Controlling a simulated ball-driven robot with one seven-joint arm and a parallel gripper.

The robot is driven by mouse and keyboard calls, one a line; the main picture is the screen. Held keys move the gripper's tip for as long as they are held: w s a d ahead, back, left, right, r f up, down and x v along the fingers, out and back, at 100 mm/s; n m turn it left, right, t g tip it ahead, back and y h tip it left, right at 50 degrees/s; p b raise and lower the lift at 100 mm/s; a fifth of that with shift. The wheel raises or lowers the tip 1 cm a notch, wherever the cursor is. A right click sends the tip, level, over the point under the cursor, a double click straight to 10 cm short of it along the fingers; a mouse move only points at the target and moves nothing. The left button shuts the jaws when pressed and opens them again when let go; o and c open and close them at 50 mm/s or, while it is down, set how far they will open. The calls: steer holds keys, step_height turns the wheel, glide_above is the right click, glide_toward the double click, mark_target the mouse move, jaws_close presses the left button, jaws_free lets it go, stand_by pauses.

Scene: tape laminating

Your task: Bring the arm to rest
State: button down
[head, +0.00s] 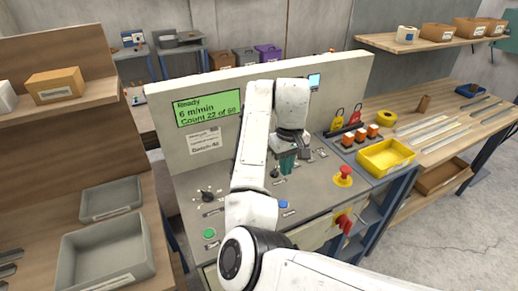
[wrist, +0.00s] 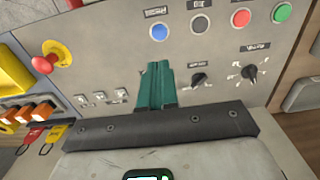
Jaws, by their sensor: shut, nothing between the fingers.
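My gripper (head: 287,164) has teal fingers and points down over the sloped control panel (head: 222,190) of the machine. In the wrist view the two fingers of my gripper (wrist: 157,68) lie together, shut and empty. They are above the panel between the black rotary knobs and the small switches. I cannot tell the exact gap to the panel. My white arm reaches up from the bottom of the head view and bends down to the gripper, hiding part of the panel.
A red emergency button (head: 345,173), a blue button (head: 284,204) and a green button (head: 209,234) stick up from the panel. A yellow tray (head: 386,157) stands at right with orange blocks (head: 360,134) beside it. Grey bins (head: 105,253) stand at left. Open air lies above the panel.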

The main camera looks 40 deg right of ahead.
steer(key=s+d+f+h, duration=0.2)
steer(key=s+f+h, duration=0.2)
steer(key=s+f, duration=0.7)
steer(key=s+a+f+n+y, duration=0.1)
steer(key=s+a+f, duration=0.3)
steer(key=s+a, duration=0.4)
steer(key=s+a+f+n+y+b, duration=0.1)
steer(key=s+a+f+y, duration=0.2)
steer(key=s+a+f, duration=0.2)
steer(key=s+a, duration=0.3)
steer(key=a, duration=0.1)
steer(key=shift+s+t, duration=0.35)
steer(key=shift+t, duration=0.05)
stand_by(0.9)
